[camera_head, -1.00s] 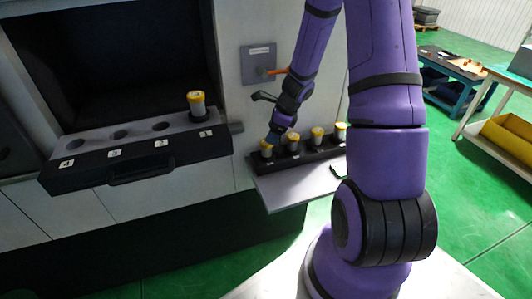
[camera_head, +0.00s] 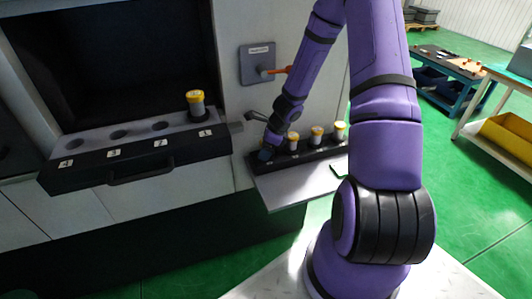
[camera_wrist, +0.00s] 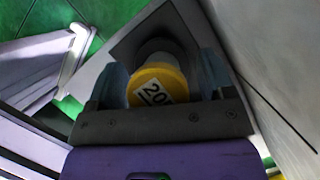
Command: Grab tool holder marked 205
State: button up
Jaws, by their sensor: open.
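In the wrist view a tool holder with a yellow cap (camera_wrist: 174,80) carries a white label reading "20" and a last digit I cannot make out. My gripper (camera_wrist: 163,76) is open, with one finger on each side of this holder; contact is not clear. In the head view my gripper (camera_head: 265,153) is low at the left end of the dark rack (camera_head: 318,158) on the small shelf, and hides the holder there. Three other yellow-capped holders (camera_head: 293,141) stand upright to its right in the rack; their labels are unreadable.
A machine drawer (camera_head: 90,161) with numbered slots is at the left, with one yellow-capped holder (camera_head: 196,103) in the slot marked 1. The grey shelf (camera_head: 290,190) is bare in front of the rack.

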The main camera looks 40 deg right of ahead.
jog(key=c, duration=1.2)
jog(key=shift+r, duration=0.1)
